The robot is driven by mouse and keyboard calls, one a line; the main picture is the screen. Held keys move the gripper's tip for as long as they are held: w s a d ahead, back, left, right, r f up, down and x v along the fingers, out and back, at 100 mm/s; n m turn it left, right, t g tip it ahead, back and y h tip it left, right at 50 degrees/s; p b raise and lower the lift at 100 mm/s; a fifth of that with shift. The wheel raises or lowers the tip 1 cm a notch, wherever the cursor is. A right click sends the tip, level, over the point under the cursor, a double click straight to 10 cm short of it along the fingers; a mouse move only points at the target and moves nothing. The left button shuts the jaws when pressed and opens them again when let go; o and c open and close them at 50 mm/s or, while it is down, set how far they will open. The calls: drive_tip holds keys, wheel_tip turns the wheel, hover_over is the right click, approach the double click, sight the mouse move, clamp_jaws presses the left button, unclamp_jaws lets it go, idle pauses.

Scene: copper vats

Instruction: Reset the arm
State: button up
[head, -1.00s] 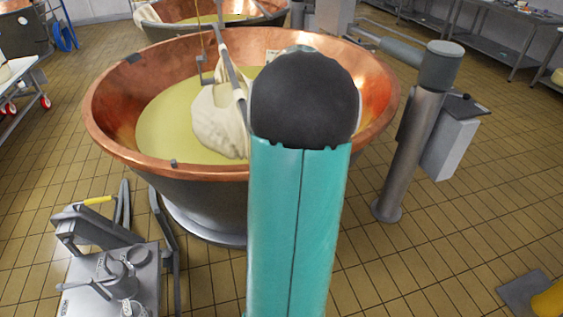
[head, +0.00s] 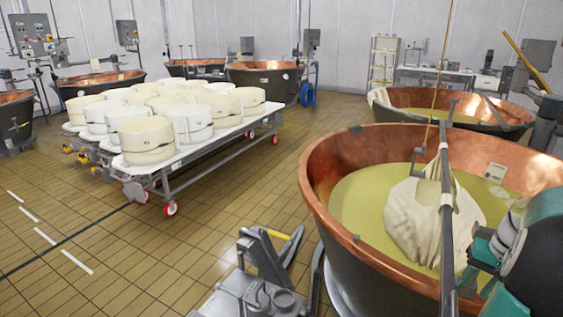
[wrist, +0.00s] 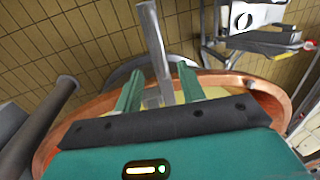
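My gripper (wrist: 158,72) shows in the wrist view with its two teal fingers apart and a gap between them. A grey metal bar (wrist: 153,40) shows in that gap; I cannot tell whether it lies between the fingers or beyond them. Nothing is clearly held. The copper vat (wrist: 268,92) lies beneath the fingers. In the head view, part of my teal and black arm is at the lower right edge, over the right side of the vat (head: 325,205). The fingers cannot be made out there.
The grey bar (head: 447,225) crosses the vat beside a hanging white cloth bundle (head: 410,215). A pallet jack (head: 250,295) stands in front. A wheeled table (head: 235,135) carries several white cheese moulds at left. Tiled floor (head: 130,245) is free at lower left.

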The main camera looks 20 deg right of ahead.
drive_tip(key=w+a+r+n+h, duration=0.1)
drive_tip(key=w+a+r+n, duration=0.3)
drive_tip(key=a, duration=0.6)
drive_tip(key=w+a+r+h, duration=0.1)
drive_tip(key=w+a+r, duration=0.3)
drive_tip(key=a, duration=0.6)
drive_tip(key=s+a+n+t, duration=0.2)
drive_tip(key=a, duration=0.9)
drive_tip(key=s+a+n+t, duration=0.2)
drive_tip(key=a+n, duration=0.1)
drive_tip(key=a, duration=0.9)
drive_tip(key=shift+s+a+n+y, duration=0.2)
drive_tip(key=shift+a+n+y, duration=0.1)
drive_tip(key=shift+d, duration=0.2)
